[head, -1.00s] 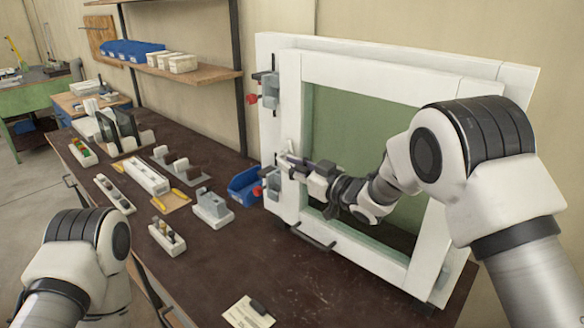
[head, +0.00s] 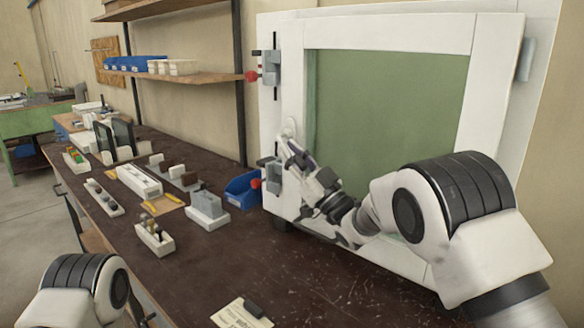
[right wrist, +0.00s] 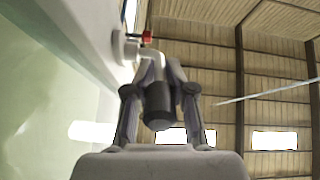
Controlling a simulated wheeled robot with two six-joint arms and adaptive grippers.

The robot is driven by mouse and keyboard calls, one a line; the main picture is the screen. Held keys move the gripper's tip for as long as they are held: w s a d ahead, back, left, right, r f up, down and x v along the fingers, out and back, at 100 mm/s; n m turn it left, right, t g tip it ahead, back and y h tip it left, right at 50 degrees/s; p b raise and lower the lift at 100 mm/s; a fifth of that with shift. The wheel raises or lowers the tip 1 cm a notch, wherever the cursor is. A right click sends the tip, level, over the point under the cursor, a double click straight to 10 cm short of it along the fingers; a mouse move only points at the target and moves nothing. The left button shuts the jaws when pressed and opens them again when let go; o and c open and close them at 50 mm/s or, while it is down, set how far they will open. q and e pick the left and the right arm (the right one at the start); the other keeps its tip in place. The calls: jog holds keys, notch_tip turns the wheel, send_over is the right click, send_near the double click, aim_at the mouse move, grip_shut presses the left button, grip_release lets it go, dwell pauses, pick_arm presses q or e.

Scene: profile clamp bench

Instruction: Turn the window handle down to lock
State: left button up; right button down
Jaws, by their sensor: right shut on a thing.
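The window sash (head: 390,33) is a white frame around a green pane, standing at the right end of the bench. Its white handle has a base (head: 290,128) on the left side of the sash. My right gripper (head: 287,148) points up and left in the head view, just below that base. In the right wrist view, my right gripper (right wrist: 160,90) is shut on the handle's lever. The lever (right wrist: 158,102) has a dark grey end between the fingers. The head view suggests that it runs down from its base. My left gripper is out of view.
Grey clamps with red knobs, upper (head: 270,68) and lower (head: 270,177), sit at the frame's left edge. A blue bin (head: 243,187) stands just left. Several white fixtures line the dark bench (head: 190,262). A paper card (head: 240,314) lies at the front. The bench middle is mostly clear.

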aim_at(301, 166)
jog(key=shift+f, duration=0.15)
jog(key=c, duration=1.2)
grip_release()
jog(key=shift+w, duration=0.1)
jog(key=v, duration=0.3)
jog(key=shift+d+f, duration=0.2)
jog(key=s+d, duration=0.8)
jog(key=shift+s, duration=0.25)
jog(key=shift+r, duration=0.15)
